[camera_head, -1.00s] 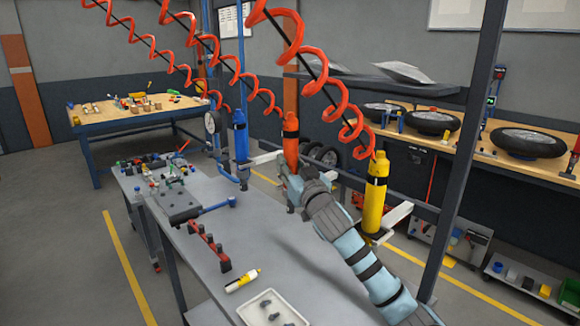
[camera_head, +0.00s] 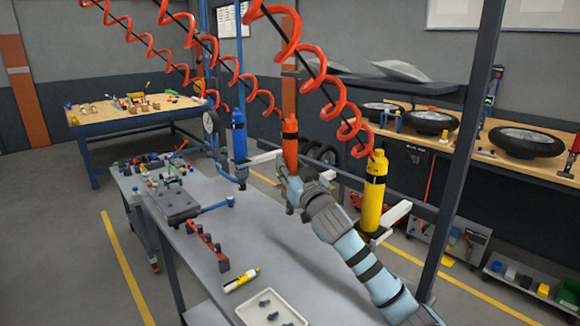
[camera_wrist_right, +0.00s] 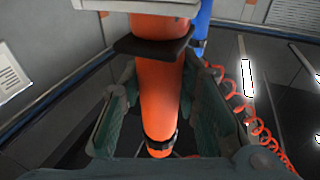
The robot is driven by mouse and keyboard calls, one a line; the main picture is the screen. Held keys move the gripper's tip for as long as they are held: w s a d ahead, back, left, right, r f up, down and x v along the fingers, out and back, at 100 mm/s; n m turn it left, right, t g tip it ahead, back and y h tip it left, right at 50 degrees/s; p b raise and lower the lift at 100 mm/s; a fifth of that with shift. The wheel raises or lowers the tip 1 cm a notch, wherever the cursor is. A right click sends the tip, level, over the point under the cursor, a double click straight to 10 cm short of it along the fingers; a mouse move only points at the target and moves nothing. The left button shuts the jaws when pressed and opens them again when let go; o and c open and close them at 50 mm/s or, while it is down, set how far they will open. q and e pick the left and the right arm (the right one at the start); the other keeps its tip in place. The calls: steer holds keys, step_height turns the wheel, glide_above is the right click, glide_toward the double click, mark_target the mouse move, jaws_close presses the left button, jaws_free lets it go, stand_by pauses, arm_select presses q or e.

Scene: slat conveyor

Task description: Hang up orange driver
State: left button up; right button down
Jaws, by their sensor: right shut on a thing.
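The orange driver (camera_head: 290,138) stands upright at the end of a red coiled hose, between the blue driver (camera_head: 239,142) and the yellow driver (camera_head: 374,195). My right gripper (camera_head: 292,182) is shut on its lower part, above the table. In the right wrist view the orange driver (camera_wrist_right: 160,92) runs between both fingers, with a dark collar (camera_wrist_right: 152,46) around it and a pale grey piece (camera_wrist_right: 135,5) beside the collar. I cannot tell whether the driver rests in that piece. My left gripper is out of view.
Pale brackets hold the blue driver (camera_head: 265,157) and yellow driver (camera_head: 398,213) on a dark rail. The grey table (camera_head: 262,235) below carries a red rack (camera_head: 206,243), a white-yellow tube (camera_head: 241,280) and a white tray (camera_head: 250,312). A dark post (camera_head: 465,150) stands right of my arm.

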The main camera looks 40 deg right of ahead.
steer(key=shift+f+b, duration=0.45)
steer(key=shift+f, duration=0.25)
steer(key=shift+f, duration=0.4)
stand_by(0.9)
steer(key=c, duration=1.2)
jaws_free()
steer(key=shift+s, duration=0.1)
steer(key=shift+o, duration=0.2)
steer(key=v, duration=1.2)
